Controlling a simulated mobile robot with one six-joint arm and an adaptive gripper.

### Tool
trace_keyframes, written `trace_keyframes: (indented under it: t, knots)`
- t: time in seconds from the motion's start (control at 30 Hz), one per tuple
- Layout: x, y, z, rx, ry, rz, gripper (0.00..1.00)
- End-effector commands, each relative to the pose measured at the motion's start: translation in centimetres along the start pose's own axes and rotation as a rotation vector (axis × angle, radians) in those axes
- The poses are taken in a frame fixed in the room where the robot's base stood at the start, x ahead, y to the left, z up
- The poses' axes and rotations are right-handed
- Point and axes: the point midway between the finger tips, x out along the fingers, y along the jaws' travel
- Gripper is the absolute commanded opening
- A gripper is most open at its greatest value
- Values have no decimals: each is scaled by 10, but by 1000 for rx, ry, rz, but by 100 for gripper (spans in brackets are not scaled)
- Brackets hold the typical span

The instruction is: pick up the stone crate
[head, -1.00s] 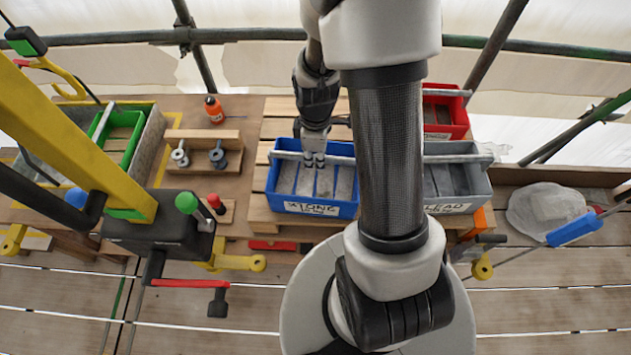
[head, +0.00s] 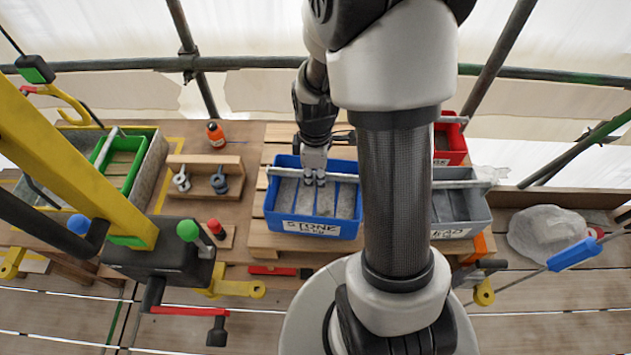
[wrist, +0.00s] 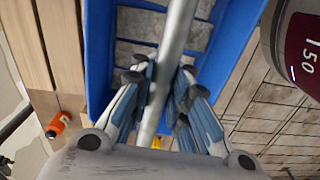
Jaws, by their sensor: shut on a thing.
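The stone crate (head: 272,215) is a blue open box with a white STONE label on its front and grey stone blocks inside. It is left of my arm, over the wooden pallet. A pale bar handle (head: 340,178) crosses its top. My gripper (head: 314,179) points down at the middle of this bar and is shut on it. In the wrist view the bar (wrist: 178,45) runs between my fingers (wrist: 160,95), with the blue crate (wrist: 98,55) beyond. The crate looks level and slightly raised; the gap beneath it is hard to see. My arm hides the space at its right.
A grey crate (head: 483,215) stands close on the right, partly behind my arm, with a red crate (head: 460,142) behind it. Left are an orange bottle (head: 216,134), a wooden rack (head: 205,197) with shackles, and a yellow-armed machine (head: 150,250). Scaffold poles cross the back.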

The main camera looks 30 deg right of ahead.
Motion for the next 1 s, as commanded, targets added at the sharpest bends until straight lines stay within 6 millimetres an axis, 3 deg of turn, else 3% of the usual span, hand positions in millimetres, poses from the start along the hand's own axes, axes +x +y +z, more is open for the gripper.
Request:
trace_keyframes:
  t: [0.3,0.5,0.7,1.0]
  knots:
    - [-93,2,-1,0,4,9,0]
    - [-135,1,0,0,2,6,0]
    - [-157,1,0,0,1,3,0]
    - [-163,0,0,0,1,2,0]
